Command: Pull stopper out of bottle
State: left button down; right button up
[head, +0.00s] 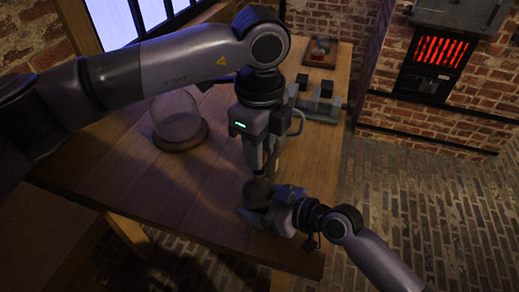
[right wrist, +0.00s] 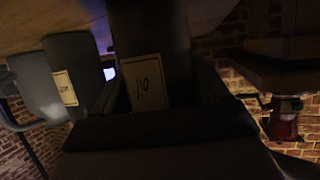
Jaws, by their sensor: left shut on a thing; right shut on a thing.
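A dark bottle (head: 258,193) with a rounded body is near the front of the wooden table. My right gripper (head: 264,214) is shut on it from the lower right. In the right wrist view the dark bottle (right wrist: 150,40) fills the middle, with a pale handwritten label (right wrist: 147,82). My left gripper (head: 264,165) points down right above the bottle and is shut on what seems to be the stopper, a small brownish piece mostly hidden by the fingers. I cannot tell whether the stopper is still seated in the neck.
A glass dome on a wooden base (head: 180,135) stands left on the table (head: 150,185). Behind my left gripper are a grey handled vessel (head: 300,122) and a grey stand with dark blocks (head: 322,100). A small tray (head: 320,54) lies farther back. A glowing stove (head: 437,55) is at the wall.

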pick_arm(q)
jog(key=shift+r, duration=0.2)
jog(key=shift+r, duration=1.95)
pick_arm(e)
jog(key=o, duration=1.5)
pick_arm(q)
jog(key=shift+f+b, duration=0.35)
jog(key=shift+f, duration=0.1)
pick_arm(e)
jog(key=v, duration=1.2)
